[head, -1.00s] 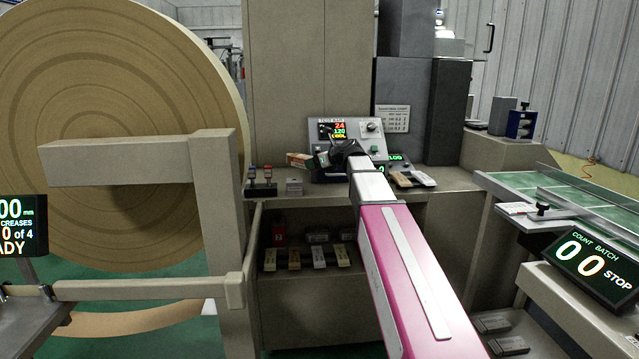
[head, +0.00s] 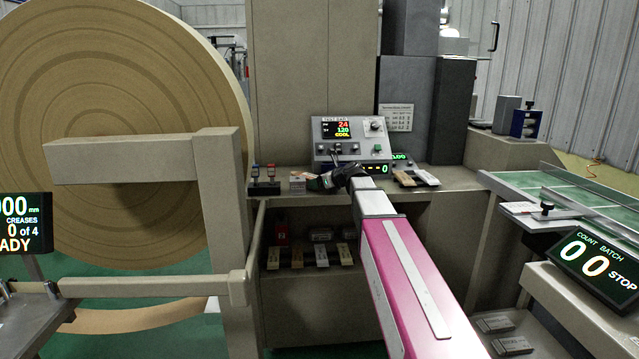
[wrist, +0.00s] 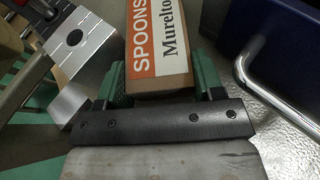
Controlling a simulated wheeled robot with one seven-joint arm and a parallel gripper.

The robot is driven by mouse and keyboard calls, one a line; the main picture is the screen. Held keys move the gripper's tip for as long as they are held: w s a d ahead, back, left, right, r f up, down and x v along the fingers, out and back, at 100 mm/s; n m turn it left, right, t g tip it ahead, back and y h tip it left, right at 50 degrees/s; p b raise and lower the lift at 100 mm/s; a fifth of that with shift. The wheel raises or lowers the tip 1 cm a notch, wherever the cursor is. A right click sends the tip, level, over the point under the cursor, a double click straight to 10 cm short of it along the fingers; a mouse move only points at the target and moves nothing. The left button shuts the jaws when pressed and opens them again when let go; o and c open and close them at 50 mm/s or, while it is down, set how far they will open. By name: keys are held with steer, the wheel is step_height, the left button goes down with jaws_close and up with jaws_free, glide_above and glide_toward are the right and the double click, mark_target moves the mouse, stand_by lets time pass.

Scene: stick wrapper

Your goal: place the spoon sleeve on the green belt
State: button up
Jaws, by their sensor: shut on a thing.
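The spoon sleeve (wrist: 158,45) is a cardboard box with an orange-red panel reading "SPOONS" and a white panel reading "Murelto". My gripper (wrist: 160,84) is shut on it, with a green finger on each side. In the head view the sleeve (head: 299,176) shows as a small brown piece left of my dark gripper (head: 318,182), above the counter by the control panel. Its far end is cut off in the wrist view. The green belt (head: 535,181) lies at the right, well apart from my gripper.
A control panel (head: 349,138) stands behind my gripper. A rail and a count display (head: 592,262) border the belt. The wrist view shows a chrome handle (wrist: 252,80) close by.

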steer(key=o, duration=0.7)
steer(key=shift+f, duration=0.1)
steer(key=shift+c, duration=0.2)
steer(key=shift+s+d+r, duration=0.15)
steer(key=shift+s+r, duration=0.05)
steer(key=shift+r, duration=0.05)
steer(key=shift+o, duration=0.2)
steer(key=v, duration=1.1)
steer(key=shift+f+x, duration=0.15)
steer(key=shift+x, duration=2.65)
steer(key=shift+f+x, duration=0.15)
steer(key=shift+x, duration=2.65)
